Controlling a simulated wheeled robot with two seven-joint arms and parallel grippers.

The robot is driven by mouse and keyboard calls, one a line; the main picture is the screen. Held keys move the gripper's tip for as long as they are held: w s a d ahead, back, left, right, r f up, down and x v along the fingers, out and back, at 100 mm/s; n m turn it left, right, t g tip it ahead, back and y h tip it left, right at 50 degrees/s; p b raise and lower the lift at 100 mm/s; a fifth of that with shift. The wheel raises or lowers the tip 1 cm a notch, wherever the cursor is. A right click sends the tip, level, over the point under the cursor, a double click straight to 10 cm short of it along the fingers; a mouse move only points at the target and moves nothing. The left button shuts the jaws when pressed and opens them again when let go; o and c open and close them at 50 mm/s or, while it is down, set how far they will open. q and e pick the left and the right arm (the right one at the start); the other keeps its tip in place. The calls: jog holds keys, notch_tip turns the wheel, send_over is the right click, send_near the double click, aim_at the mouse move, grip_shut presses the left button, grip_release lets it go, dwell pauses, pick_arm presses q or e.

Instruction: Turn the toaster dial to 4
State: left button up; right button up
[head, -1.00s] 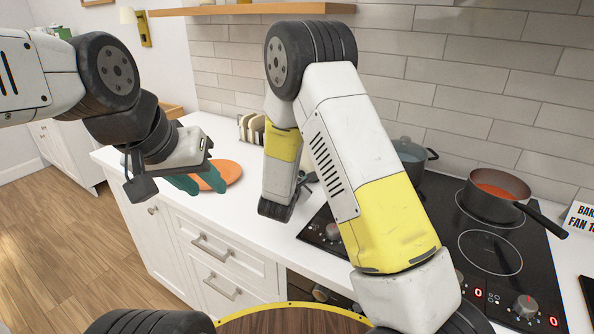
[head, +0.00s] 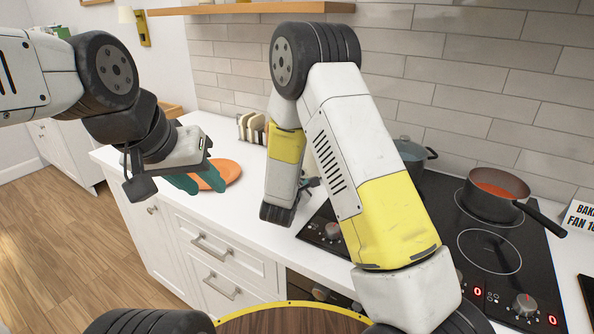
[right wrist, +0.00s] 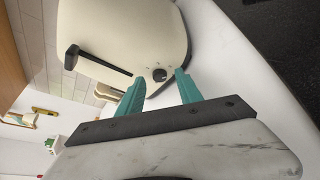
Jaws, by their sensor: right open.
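The cream toaster (right wrist: 125,35) fills the top of the right wrist view, its dark lever (right wrist: 98,60) sticking out to the left. Its small dark round dial (right wrist: 160,75) sits low on the front face. I cannot read its setting. My right gripper (right wrist: 161,78) is open, its teal fingers apart on either side of the dial; contact cannot be told. In the head view my right forearm hides most of the toaster; a cream slotted part (head: 244,128) shows behind it. My left gripper (head: 194,183) is open and empty over the counter's left part.
An orange plate (head: 228,172) lies on the white counter beyond my left gripper. The black cooktop (head: 488,250) is at the right, with a brown pan (head: 497,207) and a grey pot (head: 408,152). A wooden shelf (head: 250,9) hangs above.

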jog(key=v, duration=0.7)
jog(key=shift+s, duration=0.1)
